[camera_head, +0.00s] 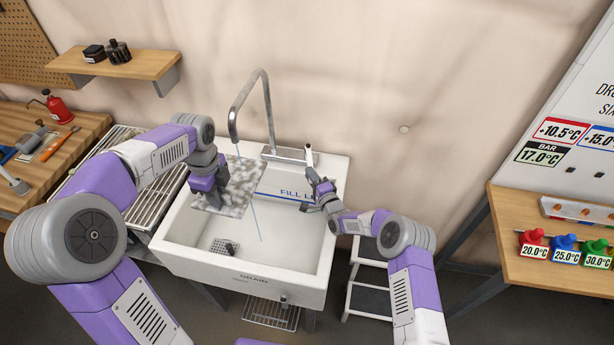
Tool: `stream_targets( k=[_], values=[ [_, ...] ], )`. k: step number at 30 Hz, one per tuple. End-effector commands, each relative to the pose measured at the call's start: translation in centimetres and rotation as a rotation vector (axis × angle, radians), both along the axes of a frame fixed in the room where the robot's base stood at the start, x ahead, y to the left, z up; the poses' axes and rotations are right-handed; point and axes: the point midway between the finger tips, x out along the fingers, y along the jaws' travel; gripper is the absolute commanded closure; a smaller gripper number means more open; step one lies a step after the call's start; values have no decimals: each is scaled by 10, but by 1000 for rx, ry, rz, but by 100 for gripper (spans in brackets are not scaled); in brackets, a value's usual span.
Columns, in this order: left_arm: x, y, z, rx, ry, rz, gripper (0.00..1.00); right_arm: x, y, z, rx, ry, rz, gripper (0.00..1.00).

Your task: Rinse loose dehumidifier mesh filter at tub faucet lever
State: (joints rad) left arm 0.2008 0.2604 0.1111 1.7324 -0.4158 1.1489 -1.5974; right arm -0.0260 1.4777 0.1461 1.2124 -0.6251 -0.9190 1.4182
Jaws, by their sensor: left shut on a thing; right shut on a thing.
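The mesh filter (240,187), a flat speckled grey panel, is held tilted over the left part of the white tub (187,238). A thin blue line of water (252,215) runs from the spout past the filter towards the basin. My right gripper (312,181) is shut at the faucet lever (309,157), right of the faucet base; the exact contact is too small to see.
A drain grate (222,247) lies in the basin. A wire rack (140,200) and a wooden bench (75,143) stand on the left. A step stool (368,300) is right of the tub. A wooden shelf (508,215) with coloured knobs is further right.

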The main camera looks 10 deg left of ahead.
Motion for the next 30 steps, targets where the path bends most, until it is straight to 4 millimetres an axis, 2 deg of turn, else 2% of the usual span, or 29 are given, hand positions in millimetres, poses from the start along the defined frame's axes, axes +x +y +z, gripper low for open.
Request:
stream_targets(
  k=[11,12,16,25,30],
  values=[
    [0,0,0,0,-1,0,100,1,-2,1,-1,-2,12,100],
    [0,0,0,0,-1,0,100,1,-2,1,-1,-2,11,80],
    [0,0,0,0,-1,0,100,1,-2,1,-1,-2,11,62],
    [0,0,0,0,-1,0,100,0,-3,0,-1,-1,11,62],
    [0,0,0,0,-1,0,100,-8,-10,0,-1,2,10,62]
  ],
)
